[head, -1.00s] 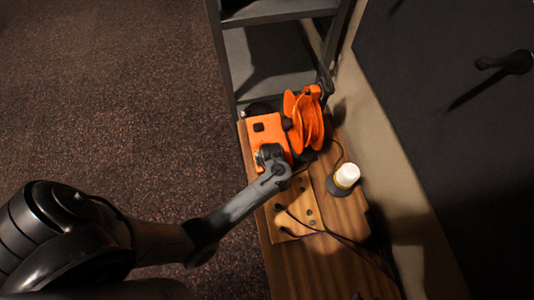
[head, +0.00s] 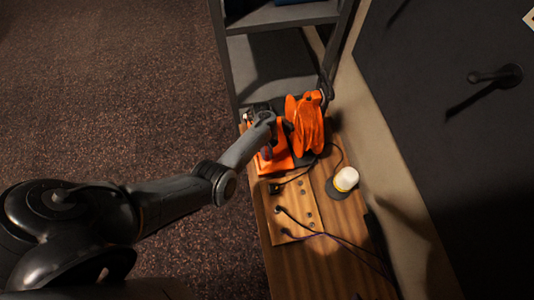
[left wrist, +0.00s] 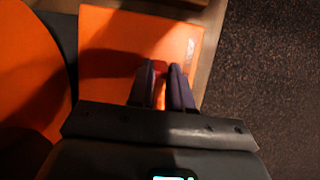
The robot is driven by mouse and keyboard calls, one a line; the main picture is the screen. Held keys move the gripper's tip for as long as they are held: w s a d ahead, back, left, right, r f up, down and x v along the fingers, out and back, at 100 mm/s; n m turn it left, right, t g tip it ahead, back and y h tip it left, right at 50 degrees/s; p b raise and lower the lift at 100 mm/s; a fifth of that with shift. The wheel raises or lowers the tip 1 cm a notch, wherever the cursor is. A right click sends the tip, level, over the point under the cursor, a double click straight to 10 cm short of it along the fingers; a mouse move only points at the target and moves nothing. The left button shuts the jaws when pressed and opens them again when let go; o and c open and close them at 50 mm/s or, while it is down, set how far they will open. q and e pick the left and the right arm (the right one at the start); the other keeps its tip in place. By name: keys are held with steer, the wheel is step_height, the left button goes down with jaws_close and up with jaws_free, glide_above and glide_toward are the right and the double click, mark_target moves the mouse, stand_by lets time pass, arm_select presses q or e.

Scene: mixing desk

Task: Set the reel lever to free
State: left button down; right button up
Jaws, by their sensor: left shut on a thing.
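The orange cable reel (head: 305,125) stands at the far end of the wooden desk. An orange box (head: 275,162) sits beside it on the left, partly covered by my left gripper. In the left wrist view the box's flat orange face (left wrist: 120,30) lies under the fingers. My left gripper (left wrist: 161,72) is shut on a small red piece (left wrist: 159,66), which looks like the reel lever. Most of the lever is hidden between the fingers, and its setting cannot be read. My right gripper is not in view.
A white-topped lamp or knob (head: 346,179) stands on the desk's right side. A wooden panel with sockets and plugged dark cables (head: 262,205) lies in front of the reel. A grey shelf frame (head: 280,15) rises behind. A dark handle (head: 497,76) is on the right.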

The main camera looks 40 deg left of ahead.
arm_select(q)
steer(key=shift+w+a+f+g+h+b, duration=0.2)
steer(key=shift+g+h+b, duration=0.2)
steer(key=shift+b, duration=0.2)
steer(key=shift+w+a+f+g+h+b, duration=0.15)
steer(key=shift+g+h+b, duration=0.15)
steer(key=shift+h+b, duration=0.25)
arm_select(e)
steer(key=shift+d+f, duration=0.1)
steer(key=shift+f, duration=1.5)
arm_select(q)
steer(key=shift+s+r, duration=0.1)
steer(key=c, duration=1)
jaws_free()
steer(key=shift+c, duration=0.2)
steer(key=shift+r, duration=0.1)
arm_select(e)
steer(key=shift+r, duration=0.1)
arm_select(q)
steer(key=p+v, duration=0.2)
steer(key=v, duration=0.8)
steer(key=shift+a+r+p, duration=0.2)
steer(key=shift+r+p, duration=0.05)
steer(key=shift+p, duration=0.05)
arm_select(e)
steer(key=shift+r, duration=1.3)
